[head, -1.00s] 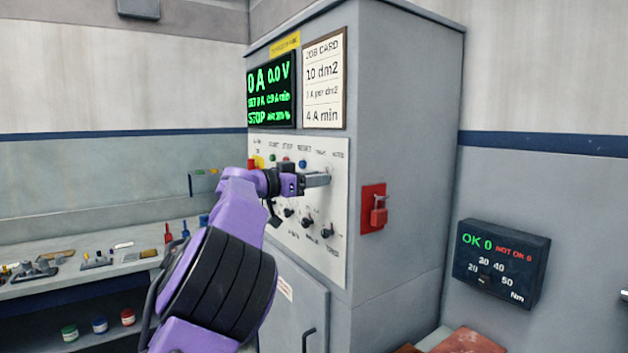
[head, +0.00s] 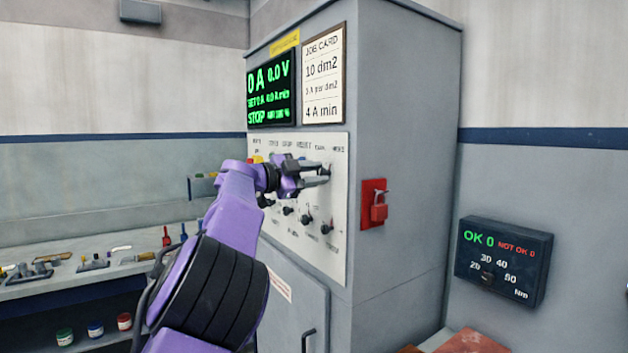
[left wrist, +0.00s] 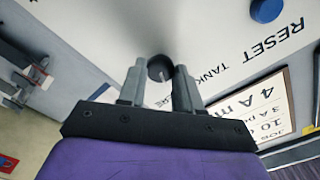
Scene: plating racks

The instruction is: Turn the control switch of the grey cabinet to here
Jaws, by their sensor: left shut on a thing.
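The grey cabinet (head: 405,130) stands in the middle of the head view, with a white control panel (head: 338,255) on its front. My left gripper (head: 326,174) is at the upper right of this panel. In the left wrist view the gripper (left wrist: 160,78) has one finger on each side of a dark round knob (left wrist: 159,66) and is shut on it. The knob is below the printed labels in the head view, partly hidden by the fingers. Its pointer direction cannot be made out. My right gripper is not in view.
A green-lit display (head: 271,90) and a job card (head: 323,75) are above the panel. A red lockout box (head: 374,205) is on the cabinet's side. Several small black knobs (head: 306,219) sit lower on the panel. A blue button (left wrist: 265,10) shows in the left wrist view.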

